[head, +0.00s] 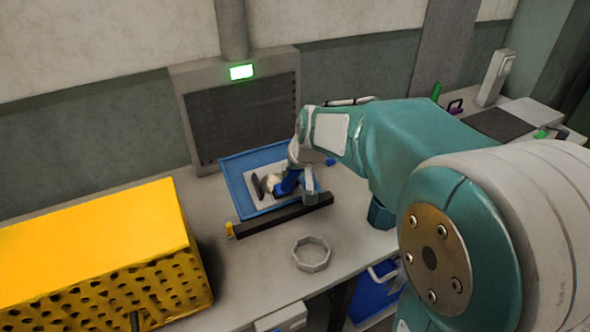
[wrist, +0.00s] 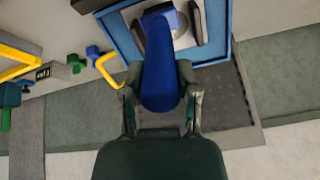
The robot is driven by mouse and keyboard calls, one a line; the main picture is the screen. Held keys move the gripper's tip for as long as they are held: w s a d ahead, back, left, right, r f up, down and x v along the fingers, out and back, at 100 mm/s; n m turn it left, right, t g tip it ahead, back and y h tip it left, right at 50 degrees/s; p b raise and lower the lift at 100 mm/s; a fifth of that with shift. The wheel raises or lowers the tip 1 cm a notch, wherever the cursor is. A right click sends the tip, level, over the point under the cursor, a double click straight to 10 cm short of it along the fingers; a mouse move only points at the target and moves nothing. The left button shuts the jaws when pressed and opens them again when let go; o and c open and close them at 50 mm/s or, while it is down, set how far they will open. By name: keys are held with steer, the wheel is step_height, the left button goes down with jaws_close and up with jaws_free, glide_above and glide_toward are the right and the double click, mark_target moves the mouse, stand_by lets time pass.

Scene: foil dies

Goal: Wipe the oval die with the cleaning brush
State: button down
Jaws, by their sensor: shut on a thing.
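My gripper (head: 300,180) is over the blue tray (head: 233,188) at the middle of the bench. In the wrist view my gripper (wrist: 162,100) is shut on the blue handle of the cleaning brush (wrist: 160,60). The brush (head: 288,183) reaches down toward a light grey plate in the tray; its bristles are hidden, so contact cannot be told. A rounded metal piece (wrist: 181,28), perhaps the oval die, shows beside the handle on the plate, partly covered by it. Dark upright pieces (wrist: 195,22) stand on either side of it.
A dark bar (head: 283,215) lies along the tray's front edge. An octagonal grey ring (head: 311,253) sits on the bench in front. A large yellow perforated box (head: 95,250) stands at left. A grey panel with a green light (head: 240,110) rises behind the tray.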

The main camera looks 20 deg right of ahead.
steer(key=shift+a, duration=0.35)
steer(key=shift+w+f, duration=0.1)
steer(key=shift+f, duration=0.05)
steer(key=shift+w+d+f, duration=0.1)
steer(key=shift+d+f, duration=0.05)
steer(key=shift+d, duration=0.1)
steer(key=shift+w+a+f, duration=0.15)
steer(key=shift+w+f, duration=0.1)
steer(key=shift+f, duration=0.25)
steer(key=shift+w+a+r, duration=0.15)
steer(key=shift+w+r, duration=0.25)
steer(key=shift+w, duration=0.4)
steer(key=shift+w+a+r, duration=0.15)
steer(key=shift+w+r, duration=0.25)
steer(key=shift+w, duration=0.35)
steer(key=shift+s+d+f, duration=0.15)
steer(key=shift+s+f, duration=0.25)
steer(key=shift+s, duration=0.4)
steer(key=shift+s+d+f, duration=0.15)
steer(key=shift+s+f, duration=0.25)
steer(key=shift+s, duration=0.4)
